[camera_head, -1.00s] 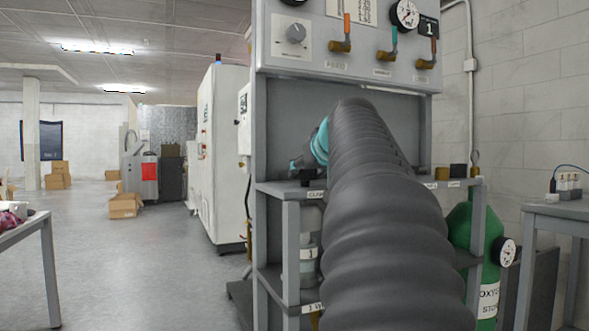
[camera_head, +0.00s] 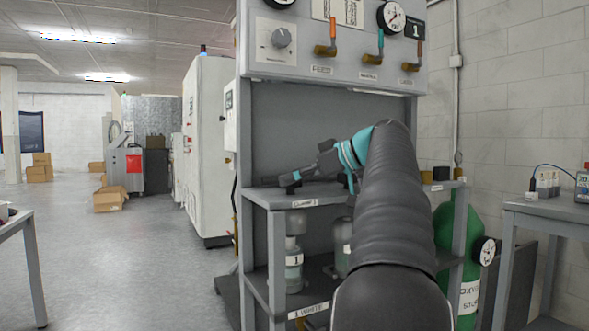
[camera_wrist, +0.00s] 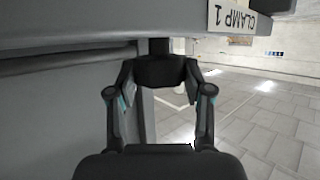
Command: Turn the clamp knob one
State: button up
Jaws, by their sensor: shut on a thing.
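The clamp knob (camera_wrist: 162,72) is a dark, block-like piece in the wrist view, which is upside down. It stands on a short stem at the shelf edge. The label CLAMP 1 (camera_wrist: 238,18) is on that edge beside it. My gripper (camera_wrist: 161,76) is shut on the knob, with one finger on each side. In the head view my gripper (camera_head: 298,178) lies almost level just above the left front of the shelf (camera_head: 330,190). The knob is small and dark there, at the gripper's tip, and mostly hidden.
Bottles (camera_head: 293,262) stand on the lower shelf. A green oxygen cylinder (camera_head: 446,228) stands to the right, beside a grey table (camera_head: 548,209). Open floor (camera_head: 130,260) lies to the left.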

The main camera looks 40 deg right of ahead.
jog(key=shift+d+f+n+g+y+p, duration=0.1)
jog(key=shift+n+g+y+p, duration=0.4)
jog(key=shift+n+y, duration=0.15)
jog(key=o, duration=1.2)
jog(key=shift+w, duration=0.1)
jog(key=shift+c, duration=0.2)
jog(key=v, duration=1.2)
